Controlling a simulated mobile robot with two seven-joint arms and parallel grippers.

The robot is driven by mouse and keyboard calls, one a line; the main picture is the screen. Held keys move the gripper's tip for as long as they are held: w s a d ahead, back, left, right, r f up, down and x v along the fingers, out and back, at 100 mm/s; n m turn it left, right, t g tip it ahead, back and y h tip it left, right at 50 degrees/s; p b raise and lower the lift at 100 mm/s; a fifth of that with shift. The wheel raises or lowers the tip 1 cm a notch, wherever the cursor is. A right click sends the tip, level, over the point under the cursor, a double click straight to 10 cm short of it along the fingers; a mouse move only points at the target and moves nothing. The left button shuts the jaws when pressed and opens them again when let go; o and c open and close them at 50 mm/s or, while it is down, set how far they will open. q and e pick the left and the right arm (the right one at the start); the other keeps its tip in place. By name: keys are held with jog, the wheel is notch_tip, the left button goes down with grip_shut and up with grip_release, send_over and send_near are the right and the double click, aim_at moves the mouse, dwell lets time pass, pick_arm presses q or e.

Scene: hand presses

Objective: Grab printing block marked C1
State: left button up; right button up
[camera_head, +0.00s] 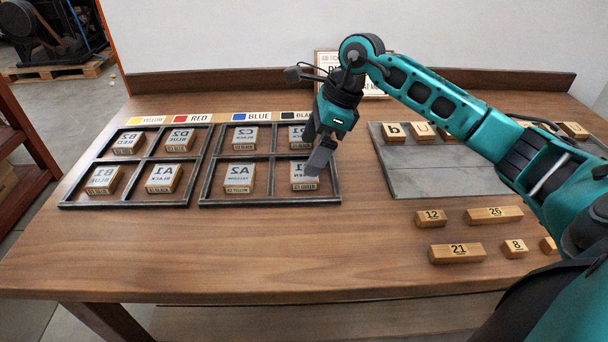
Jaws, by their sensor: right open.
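The printing blocks are wooden with white tops bearing mirrored letters. In the right framed tray (270,203), the front right block (304,184) has a front label that seems to read C1 GREEN, though its top marking is partly covered by my gripper. The back right block (297,141) has a mirrored marking that also looks like C1 or D1; I cannot tell. My right gripper (320,162) points down over the front right compartment, close above or at that block's top. It is open, and contact cannot be told. My left gripper is not in view.
Other blocks are C2 (245,138), A2 (239,177) and several in the left framed tray (120,204). A grey board (420,181) with letter blocks lies right, partly under my arm. Numbered wooden blocks (456,252) lie front right. The front left of the table is clear.

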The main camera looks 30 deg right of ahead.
aim_at(299, 181)
jog(key=x, duration=0.5)
jog(key=shift+s+d+f+b, duration=0.15)
jog(key=shift+s+d+b, duration=0.1)
jog(key=shift+d+b, duration=0.05)
jog(key=c, duration=1.1)
